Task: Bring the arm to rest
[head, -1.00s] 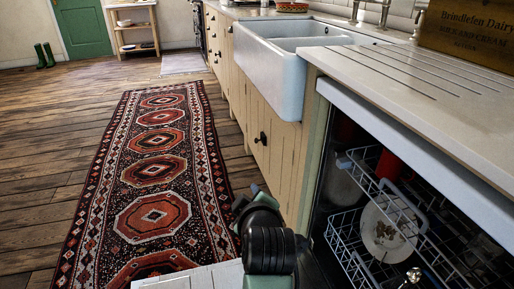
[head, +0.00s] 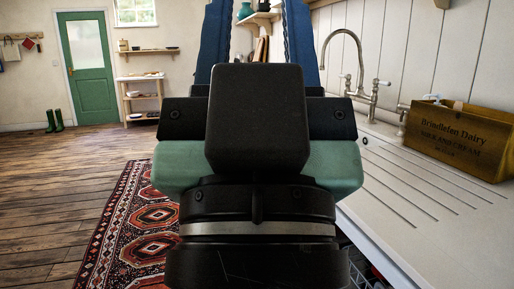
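My gripper (head: 257,36) is raised in the middle of the head view, seen from behind, pointing away from me and up. Its two blue fingers stand well apart at the top of the picture, with the back wall showing between them. Nothing is seen between the fingers; their tips run out of the top of the frame. My dark wrist and green-grey hand housing hide the sink and much of the counter.
The pale counter (head: 409,192) runs along the right, with a tap (head: 345,78) and a wooden dairy crate (head: 460,138). A bit of the dishwasher rack (head: 358,268) shows at the bottom. A patterned rug (head: 125,225) lies left; the wooden floor (head: 60,180) there is clear.

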